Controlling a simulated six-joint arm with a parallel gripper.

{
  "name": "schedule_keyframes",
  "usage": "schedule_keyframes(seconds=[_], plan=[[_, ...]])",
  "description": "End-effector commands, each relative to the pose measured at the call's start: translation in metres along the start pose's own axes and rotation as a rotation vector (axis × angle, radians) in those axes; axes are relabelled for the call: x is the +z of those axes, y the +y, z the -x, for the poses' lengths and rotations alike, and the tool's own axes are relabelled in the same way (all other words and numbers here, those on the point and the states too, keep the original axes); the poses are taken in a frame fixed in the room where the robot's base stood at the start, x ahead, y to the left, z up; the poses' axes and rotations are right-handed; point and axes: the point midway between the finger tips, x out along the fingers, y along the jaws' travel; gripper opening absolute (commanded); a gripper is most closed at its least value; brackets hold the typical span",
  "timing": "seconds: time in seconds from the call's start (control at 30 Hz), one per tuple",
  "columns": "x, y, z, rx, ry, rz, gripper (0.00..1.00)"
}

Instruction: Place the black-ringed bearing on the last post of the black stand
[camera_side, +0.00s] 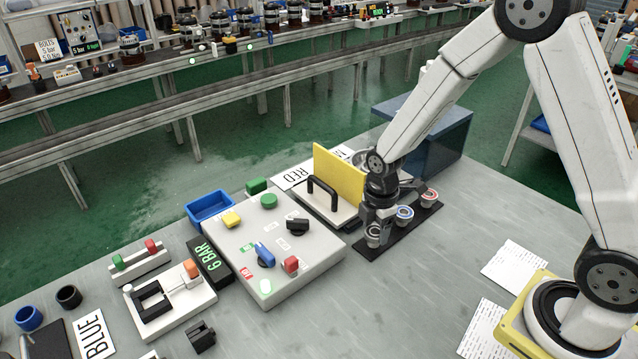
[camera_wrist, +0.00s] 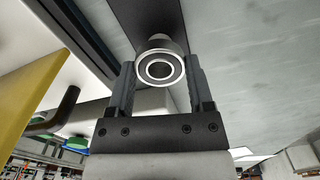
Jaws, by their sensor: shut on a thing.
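The black stand (camera_side: 389,239) is a dark strip on the grey bench. The blue-ringed bearing (camera_side: 405,213) sits in its middle and the red-ringed bearing (camera_side: 429,196) at its far right end. My gripper (camera_side: 374,233) points down over the stand's near left end. In the wrist view my gripper (camera_wrist: 160,66) is shut on the black-ringed bearing (camera_wrist: 160,82), its face towards the camera. A pale round post (camera_wrist: 159,42) shows just beyond the bearing. I cannot tell whether the bearing touches it. The dark stand strip also shows in the wrist view (camera_wrist: 138,15).
A grey control box (camera_side: 270,245) with coloured knobs lies further left. A blue box (camera_side: 440,135) is behind. The bench in front of the stand is clear.

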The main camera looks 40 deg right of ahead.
Motion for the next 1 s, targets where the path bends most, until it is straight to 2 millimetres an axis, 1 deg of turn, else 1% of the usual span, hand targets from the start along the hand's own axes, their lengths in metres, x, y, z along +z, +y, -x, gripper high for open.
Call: schedule_keyframes(seconds=[0.17, 0.2, 0.27, 0.3, 0.57, 0.73, 0.87, 1.0], plan=[[0.000, 0.000, -0.003, -0.001, 0.000, 0.000, 0.04], [0.000, 0.000, -0.003, -0.001, 0.000, 0.000, 0.73], [0.000, 0.000, -0.003, -0.001, 0.000, 0.000, 0.92], [0.000, 0.000, -0.003, -0.001, 0.000, 0.000, 1.00], [0.000, 0.000, -0.003, 0.000, 0.000, 0.000, 1.00], [0.000, 0.000, 0.001, 0.001, 0.000, 0.000, 1.00], [0.000, 0.001, 0.009, 0.002, 0.000, 0.000, 1.00], [0.000, 0.001, 0.022, 0.003, 0.001, 0.000, 1.00]])
